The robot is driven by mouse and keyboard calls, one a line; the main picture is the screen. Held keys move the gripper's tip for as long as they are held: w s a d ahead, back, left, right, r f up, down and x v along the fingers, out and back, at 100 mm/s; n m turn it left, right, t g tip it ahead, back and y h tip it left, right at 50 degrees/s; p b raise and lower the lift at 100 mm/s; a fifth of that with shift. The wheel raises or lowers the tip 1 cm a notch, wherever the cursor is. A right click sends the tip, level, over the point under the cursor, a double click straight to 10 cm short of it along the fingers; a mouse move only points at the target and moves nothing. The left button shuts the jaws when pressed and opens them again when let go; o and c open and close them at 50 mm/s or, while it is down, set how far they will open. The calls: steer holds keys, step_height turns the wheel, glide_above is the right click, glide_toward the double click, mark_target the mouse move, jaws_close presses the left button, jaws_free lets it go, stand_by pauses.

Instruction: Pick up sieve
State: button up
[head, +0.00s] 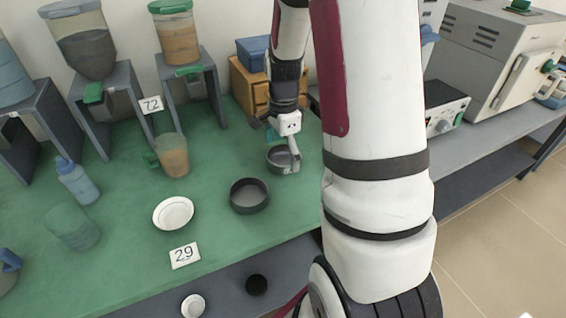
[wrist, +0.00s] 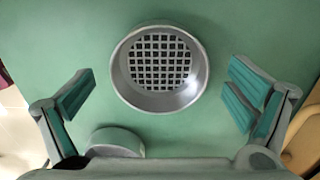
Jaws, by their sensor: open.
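The sieve is a round grey metal ring with a coarse square mesh. In the wrist view the sieve (wrist: 160,66) lies between my spread fingers, a little toward the top of the picture. In the head view the sieve (head: 279,160) sits on the green bench top, partly hidden by a finger. My gripper (head: 284,147) is above it, pointing down. In the wrist view my gripper (wrist: 162,95) is open and empty, with a finger on each side of the sieve. I cannot tell its exact height.
A dark round pan (head: 249,196) stands near the sieve; a white bowl (head: 173,214) is further left. A cup of tan grains (head: 173,157) stands behind them. A wooden drawer box (head: 250,87) is behind my gripper. Hoppers on stands line the back left.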

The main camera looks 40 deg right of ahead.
steer(key=shift+f, duration=0.75)
steer(key=c, duration=1.3)
steer(key=shift+r, duration=0.15)
